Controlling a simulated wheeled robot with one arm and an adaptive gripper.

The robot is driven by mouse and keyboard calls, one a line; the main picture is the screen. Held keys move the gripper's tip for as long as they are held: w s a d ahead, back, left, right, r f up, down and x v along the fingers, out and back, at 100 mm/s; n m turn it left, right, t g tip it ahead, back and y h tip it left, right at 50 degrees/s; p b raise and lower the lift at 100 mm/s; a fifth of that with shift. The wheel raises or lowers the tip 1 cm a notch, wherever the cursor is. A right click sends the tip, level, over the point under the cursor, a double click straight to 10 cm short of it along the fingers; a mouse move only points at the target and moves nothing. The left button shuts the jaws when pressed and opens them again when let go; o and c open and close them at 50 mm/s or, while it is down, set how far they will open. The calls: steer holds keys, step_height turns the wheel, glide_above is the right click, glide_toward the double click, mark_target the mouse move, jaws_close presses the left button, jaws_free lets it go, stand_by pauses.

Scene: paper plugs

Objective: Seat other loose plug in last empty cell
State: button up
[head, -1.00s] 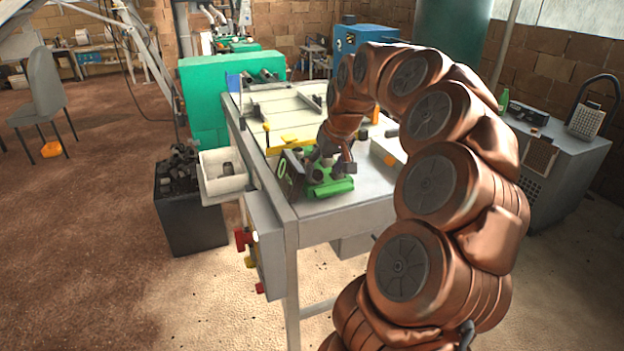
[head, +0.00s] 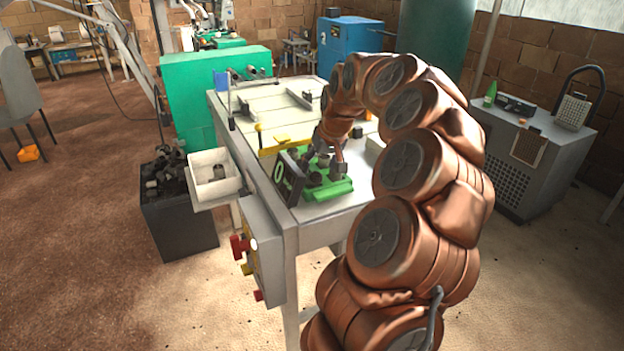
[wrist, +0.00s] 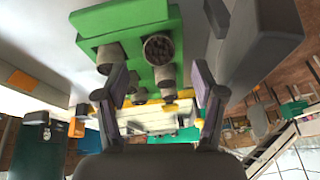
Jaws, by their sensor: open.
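The green fixture block (head: 335,190) stands on the near end of the table, with dark grey cylindrical plugs in or on it. In the wrist view the green block (wrist: 125,20) fills the top middle. A wide plug with a ribbed, dark face (wrist: 159,49) and a grey plug (wrist: 109,58) stick out from it. Smaller plug ends show below them, between my fingers. My gripper (wrist: 161,88) is open, its two fingers apart, close to the block. I cannot tell which cell is empty. In the head view my gripper (head: 328,160) is over the block, partly hiding it.
A black display panel (head: 287,180) showing 0 stands at the block's left. A white bin (head: 215,190) with a grey piece in it hangs off the table's left side, beside a black crate (head: 180,225) of dark parts. A yellow bar (head: 285,146) lies behind the block.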

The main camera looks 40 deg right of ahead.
mark_target(316, 175)
steer(key=shift+p+x, duration=1)
steer(key=shift+x, duration=1.55)
steer(key=shift+d, duration=0.1)
steer(key=c, duration=1.2)
steer(key=shift+r, duration=0.1)
